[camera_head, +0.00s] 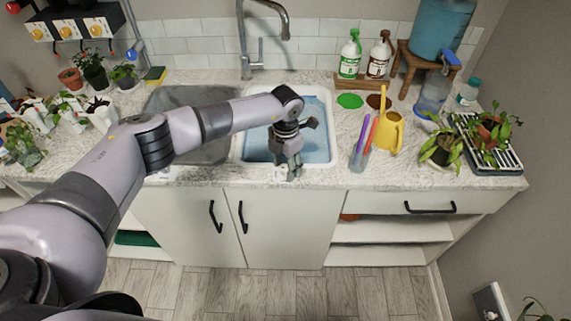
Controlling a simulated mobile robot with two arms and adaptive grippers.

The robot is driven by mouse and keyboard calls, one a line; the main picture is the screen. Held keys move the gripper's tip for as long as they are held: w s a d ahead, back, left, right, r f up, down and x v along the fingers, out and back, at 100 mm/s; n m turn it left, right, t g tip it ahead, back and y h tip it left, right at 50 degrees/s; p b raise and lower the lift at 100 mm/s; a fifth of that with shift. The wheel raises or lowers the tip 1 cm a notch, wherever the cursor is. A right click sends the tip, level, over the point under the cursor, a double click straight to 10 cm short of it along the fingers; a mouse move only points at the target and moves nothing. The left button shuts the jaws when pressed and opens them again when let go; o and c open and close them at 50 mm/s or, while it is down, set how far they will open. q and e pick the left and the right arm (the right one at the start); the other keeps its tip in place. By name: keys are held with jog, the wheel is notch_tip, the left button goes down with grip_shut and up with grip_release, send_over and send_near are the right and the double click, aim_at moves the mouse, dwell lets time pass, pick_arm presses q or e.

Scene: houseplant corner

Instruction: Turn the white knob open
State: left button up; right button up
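A small white rounded piece (281,173), which looks like the white knob, sits at the front rim of the right sink basin. It is partly covered by my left gripper (291,173). That gripper reaches over the blue-lined basin with its fingers pointing down, right beside the white piece. The fingers look close together, but their gap is too small to make out. I cannot tell whether they touch the white piece. My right gripper is not in view.
The sink (331,168) has a tall grey faucet (262,40) behind it. To its right stand a clear cup of coloured sticks (359,158), a yellow watering can (389,132) and potted plants. Two spray bottles (350,58) stand at the back. Cupboard doors are below.

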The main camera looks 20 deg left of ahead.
pick_arm(q)
grip_shut()
dwell(0.4)
jog(key=shift+n, duration=0.4)
jog(key=n+b, duration=0.1)
jog(key=n, duration=0.2)
jog(key=shift+n, duration=0.4)
jog(key=n, duration=0.4)
jog(key=shift+n+b, duration=0.3)
jog(key=shift+b, duration=0.05)
jog(key=n, duration=0.8)
jog(key=shift+r+n, duration=0.1)
jog(key=shift+n, duration=0.2)
